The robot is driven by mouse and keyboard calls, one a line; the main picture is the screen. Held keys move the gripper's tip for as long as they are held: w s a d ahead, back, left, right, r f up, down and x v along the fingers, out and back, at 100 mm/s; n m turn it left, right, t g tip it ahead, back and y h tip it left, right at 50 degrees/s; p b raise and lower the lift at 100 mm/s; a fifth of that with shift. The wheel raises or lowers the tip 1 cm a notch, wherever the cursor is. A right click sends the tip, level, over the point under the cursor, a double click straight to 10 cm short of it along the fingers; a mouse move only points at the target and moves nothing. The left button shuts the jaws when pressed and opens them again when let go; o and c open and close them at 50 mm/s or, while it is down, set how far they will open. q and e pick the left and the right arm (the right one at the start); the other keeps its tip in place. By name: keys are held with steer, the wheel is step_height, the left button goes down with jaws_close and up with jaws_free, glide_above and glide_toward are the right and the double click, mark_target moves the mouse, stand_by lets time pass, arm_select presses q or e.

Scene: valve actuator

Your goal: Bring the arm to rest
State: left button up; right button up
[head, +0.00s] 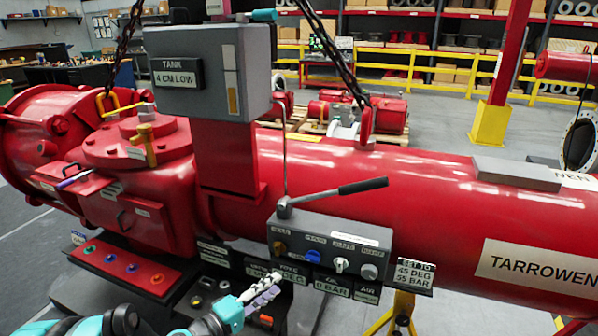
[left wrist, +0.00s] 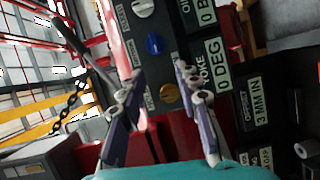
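My left gripper (head: 264,286) is in the lower middle of the head view, in front of the lower display strip of the red valve actuator (head: 400,190). In the left wrist view, the left gripper (left wrist: 160,72) has its two purple fingers apart with nothing between them. Beyond the fingers are a yellow knob (left wrist: 170,93), a blue knob (left wrist: 154,43) and the yoke display (left wrist: 210,65), which reads 0 DEG. No contact with the panel is visible. My right gripper is in neither view.
A grey control box (head: 330,245) carries a lever (head: 340,193) with a black grip. A grey tank box (head: 210,70) stands above it, and chains hang nearby. A tray with coloured pieces (head: 130,268) is at the left. A yellow stand (head: 403,305) supports the cylinder.

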arm_select(q)
steer(key=s+f+m+g+y, duration=0.2)
steer(key=s+m+g+y, duration=0.25)
steer(key=s, duration=0.35)
steer(key=s+a+m+g+y, duration=0.1)
steer(key=s+a+m+y, duration=0.3)
steer(key=s, duration=0.7)
steer(key=a+y, duration=0.2)
steer(key=a, duration=0.2)
steer(key=shift+s+y, duration=0.2)
steer(key=shift+y, duration=0.15)
steer(key=shift+f+m, duration=0.15)
steer(key=shift+m, duration=0.1)
stand_by(0.3)
